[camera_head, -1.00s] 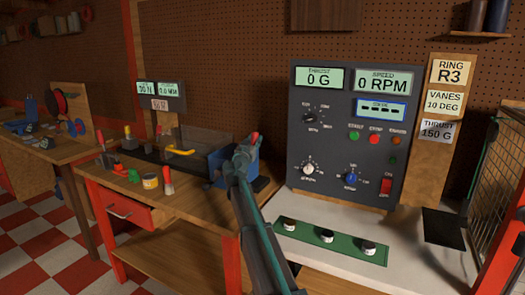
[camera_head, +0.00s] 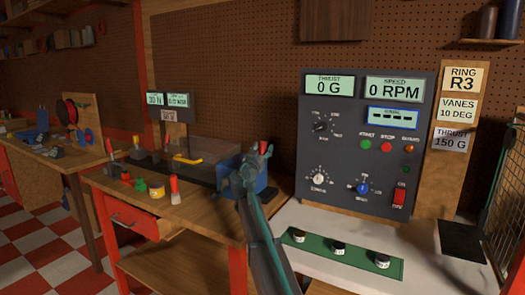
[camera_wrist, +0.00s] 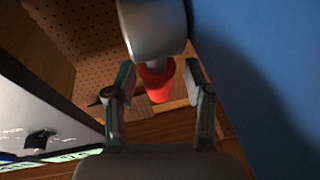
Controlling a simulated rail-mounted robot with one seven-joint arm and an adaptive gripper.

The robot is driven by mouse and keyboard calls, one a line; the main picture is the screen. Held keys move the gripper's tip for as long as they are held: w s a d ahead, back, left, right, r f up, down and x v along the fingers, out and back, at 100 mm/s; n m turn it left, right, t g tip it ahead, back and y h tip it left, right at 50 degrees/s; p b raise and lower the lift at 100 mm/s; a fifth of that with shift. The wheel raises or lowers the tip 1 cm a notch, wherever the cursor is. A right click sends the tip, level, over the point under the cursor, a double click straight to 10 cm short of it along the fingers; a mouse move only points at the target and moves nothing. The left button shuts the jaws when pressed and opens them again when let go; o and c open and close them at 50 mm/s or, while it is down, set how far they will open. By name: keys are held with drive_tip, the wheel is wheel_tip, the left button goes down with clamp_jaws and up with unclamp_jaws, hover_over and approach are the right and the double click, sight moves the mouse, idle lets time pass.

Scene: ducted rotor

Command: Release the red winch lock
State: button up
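The red winch lock (camera_wrist: 155,80) shows in the wrist view as a red knob below a grey cylinder (camera_wrist: 152,30). My gripper (camera_wrist: 158,73) is open, with one finger on each side of the red knob. A gap shows at the left finger; the right finger is closer, and I cannot tell whether it touches. The blue winch housing (camera_wrist: 265,70) fills the right of the wrist view.
The control panel (camera_head: 362,150) stands right of my arm, with a green strip of knobs (camera_head: 340,250) in front. The wooden bench (camera_head: 195,215) holds a clear-covered box (camera_head: 195,155), a red-handled tool (camera_head: 174,190) and small items. A mesh cage (camera_head: 505,200) is at far right.

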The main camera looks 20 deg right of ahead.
drive_tip(key=v, duration=1.2)
